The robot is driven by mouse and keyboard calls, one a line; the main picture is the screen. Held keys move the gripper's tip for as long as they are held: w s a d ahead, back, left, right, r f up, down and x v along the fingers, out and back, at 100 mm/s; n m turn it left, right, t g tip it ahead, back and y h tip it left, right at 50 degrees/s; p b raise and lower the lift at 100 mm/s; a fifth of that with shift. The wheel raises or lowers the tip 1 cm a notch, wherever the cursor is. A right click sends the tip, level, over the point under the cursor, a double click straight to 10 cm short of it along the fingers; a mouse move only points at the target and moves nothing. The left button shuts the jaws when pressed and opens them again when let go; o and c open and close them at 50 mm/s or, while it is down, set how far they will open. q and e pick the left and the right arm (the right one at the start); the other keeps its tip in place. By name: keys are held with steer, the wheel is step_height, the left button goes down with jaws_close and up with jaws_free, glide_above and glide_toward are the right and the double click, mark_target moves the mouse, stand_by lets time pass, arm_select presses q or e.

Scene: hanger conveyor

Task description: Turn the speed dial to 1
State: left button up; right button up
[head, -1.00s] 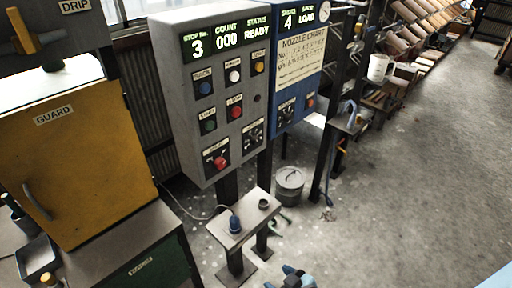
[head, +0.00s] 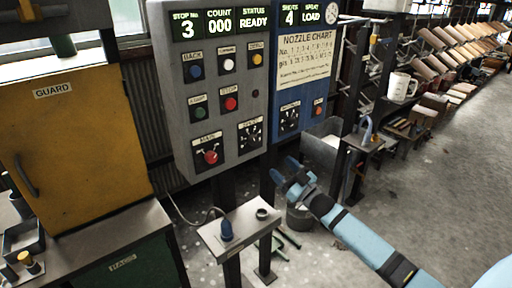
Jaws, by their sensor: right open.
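The speed dial (head: 250,135) is a black knob with pale marks around it, low on the right side of the grey control box (head: 182,80). Its pointer setting is too small to read. My right gripper (head: 283,170) is open and empty, below and to the right of the speed dial, apart from the box. A second dial (head: 289,117) sits on the blue nozzle panel (head: 304,75) to the right. My left gripper is not in view.
A red main switch (head: 211,157) is left of the speed dial, with several push buttons above. A small stand (head: 240,230) with a blue item is below the box. A yellow guard (head: 75,140) stands at the left. Open floor lies right.

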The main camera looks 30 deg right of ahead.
mark_target(255, 141)
steer(key=x, duration=1.1)
steer(key=shift+w+p, duration=0.3)
steer(key=shift+p, duration=0.1)
steer(key=shift+c, duration=0.3)
steer(key=c, duration=0.9)
